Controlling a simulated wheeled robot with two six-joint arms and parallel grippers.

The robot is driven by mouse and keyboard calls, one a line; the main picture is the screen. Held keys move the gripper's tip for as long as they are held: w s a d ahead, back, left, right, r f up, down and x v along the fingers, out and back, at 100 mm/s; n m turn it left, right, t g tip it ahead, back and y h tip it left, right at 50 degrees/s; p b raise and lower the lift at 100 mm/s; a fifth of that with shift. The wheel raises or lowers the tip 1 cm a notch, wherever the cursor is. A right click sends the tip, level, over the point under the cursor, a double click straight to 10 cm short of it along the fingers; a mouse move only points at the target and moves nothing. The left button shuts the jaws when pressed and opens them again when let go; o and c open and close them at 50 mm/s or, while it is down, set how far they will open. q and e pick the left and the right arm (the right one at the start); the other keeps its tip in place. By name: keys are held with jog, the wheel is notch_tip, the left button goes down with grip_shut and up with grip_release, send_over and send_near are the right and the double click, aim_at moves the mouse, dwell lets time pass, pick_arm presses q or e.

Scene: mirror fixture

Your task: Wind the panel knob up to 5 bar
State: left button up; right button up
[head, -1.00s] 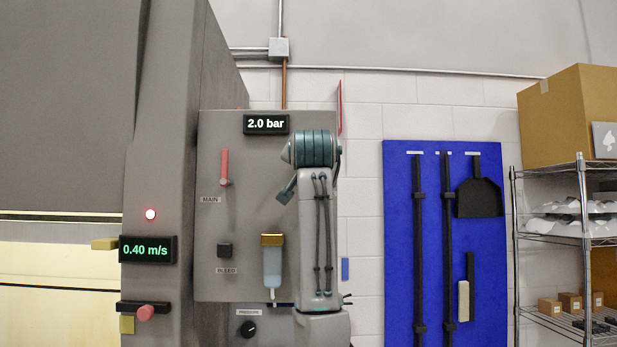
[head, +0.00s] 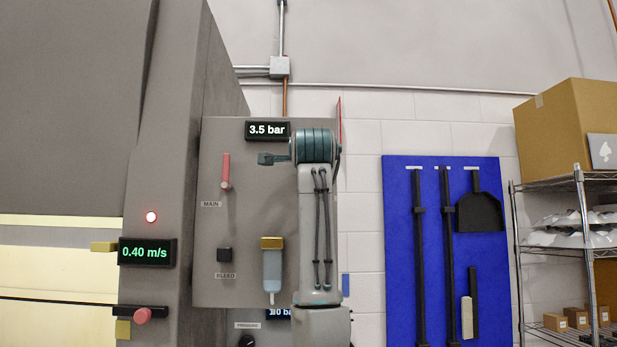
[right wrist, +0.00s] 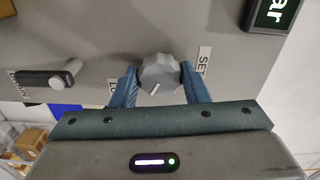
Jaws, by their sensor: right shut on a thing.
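The panel (head: 265,210) has a display (head: 267,130) at its top reading 3.5 bar. The grey ribbed knob (right wrist: 163,85) with a white pointer line shows in the right wrist view, between two small labels. My right gripper (right wrist: 158,73) is shut on it, with one blue finger on each side. In the head view my right gripper (head: 268,159) is just below the display, and it and my arm hide the knob. The corner of a display (right wrist: 270,14) shows in the right wrist view, with only "ar" readable. My left gripper is in neither view.
A red MAIN lever (head: 226,172), a black BLEED knob (head: 224,254) and a filter bowl (head: 272,270) are on the panel, left of my arm. A blue tool board (head: 400,280) and a wire shelf (head: 545,249) stand to the right.

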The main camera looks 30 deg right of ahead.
jog(key=m+b, duration=0.1)
jog(key=m, duration=0.2)
jog(key=shift+f+m, duration=0.1)
jog(key=shift+m, duration=0.2)
jog(key=m, duration=0.3)
jog(key=shift+m+b, duration=0.3)
jog(key=m, duration=0.6)
jog(key=shift+w+f+b, duration=0.1)
jog(key=shift+f+b, duration=0.05)
jog(key=shift+b, duration=0.25)
jog(key=shift+m, duration=0.3)
jog(key=o, duration=1)
